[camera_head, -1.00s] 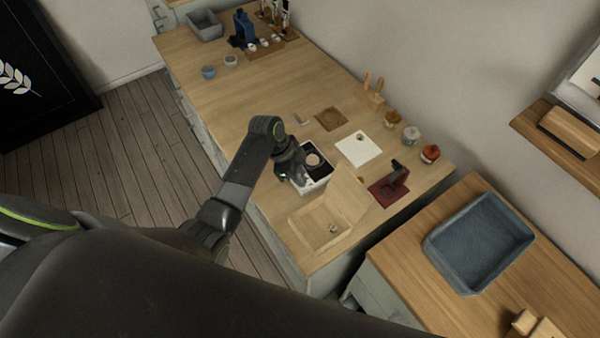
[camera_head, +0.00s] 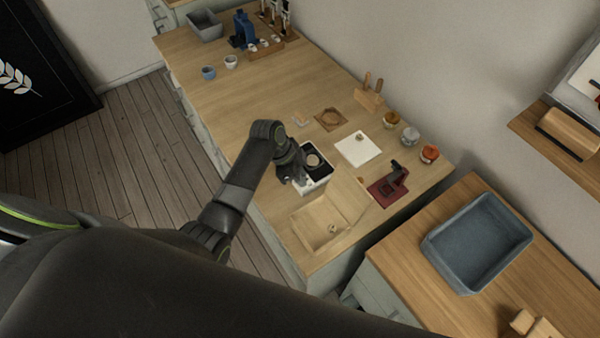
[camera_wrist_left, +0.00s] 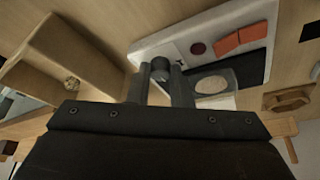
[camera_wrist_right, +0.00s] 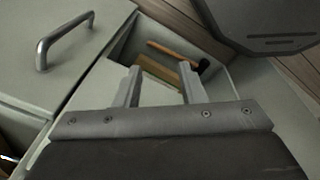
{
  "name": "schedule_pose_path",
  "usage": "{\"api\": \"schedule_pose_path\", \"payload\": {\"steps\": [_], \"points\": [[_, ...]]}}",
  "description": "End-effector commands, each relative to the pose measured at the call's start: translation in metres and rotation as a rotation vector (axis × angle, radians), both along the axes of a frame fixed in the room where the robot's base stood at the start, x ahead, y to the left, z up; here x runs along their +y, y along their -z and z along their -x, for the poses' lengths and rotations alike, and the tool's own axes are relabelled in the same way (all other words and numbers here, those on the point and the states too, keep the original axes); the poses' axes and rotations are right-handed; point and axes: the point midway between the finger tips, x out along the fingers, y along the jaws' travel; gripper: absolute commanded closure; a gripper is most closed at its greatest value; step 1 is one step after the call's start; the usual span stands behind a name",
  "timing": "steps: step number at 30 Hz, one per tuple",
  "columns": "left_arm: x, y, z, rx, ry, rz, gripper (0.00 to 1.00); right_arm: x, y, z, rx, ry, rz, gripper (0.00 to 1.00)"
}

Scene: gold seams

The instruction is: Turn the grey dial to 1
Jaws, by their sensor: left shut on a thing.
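The grey dial (camera_wrist_left: 160,68) sits on the near side of a white device (camera_wrist_left: 201,25) in the left wrist view. My left gripper (camera_wrist_left: 159,80) has one finger on each side of the dial and is shut on it. In the head view my left gripper (camera_head: 298,178) is at the left side of the white device (camera_head: 318,180), hiding the dial. The dial's marks and pointer cannot be read. My right gripper (camera_wrist_right: 162,78) has its fingers apart and empty, above an open drawer (camera_wrist_right: 120,52).
A wooden box with a raised lid (camera_head: 310,236) stands close beside the device. A white board (camera_head: 358,148), a dark red stand (camera_head: 380,195) and several jars lie beyond. A blue-grey tray (camera_head: 440,250) is on the right counter. The left counter's middle is clear.

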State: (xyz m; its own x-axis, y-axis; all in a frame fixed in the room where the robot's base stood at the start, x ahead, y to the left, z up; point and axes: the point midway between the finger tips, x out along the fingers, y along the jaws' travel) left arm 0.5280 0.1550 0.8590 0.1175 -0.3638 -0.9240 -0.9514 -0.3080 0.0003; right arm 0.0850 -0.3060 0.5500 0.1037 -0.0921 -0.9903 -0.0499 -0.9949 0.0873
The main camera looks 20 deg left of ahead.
Motion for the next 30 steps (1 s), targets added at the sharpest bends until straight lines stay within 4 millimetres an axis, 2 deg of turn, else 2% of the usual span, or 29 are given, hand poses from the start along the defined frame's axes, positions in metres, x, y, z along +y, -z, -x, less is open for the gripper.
{"api": "schedule_pose_path", "payload": {"steps": [8, 18, 30], "points": [[-0.001, -0.006, 0.002, 0.001, -0.193, 0.001, 1.00, 0.000, -0.028, 0.000, 0.000, 0.000, 0.000, 0.64], [-0.003, -0.005, 0.004, 0.001, -0.515, 0.000, 1.00, 0.000, -0.061, 0.000, 0.000, 0.000, 0.000, 0.64], [-0.005, -0.003, 0.005, 0.000, -0.838, 0.002, 1.00, 0.000, -0.083, 0.000, 0.000, 0.000, 0.000, 0.64]]}}
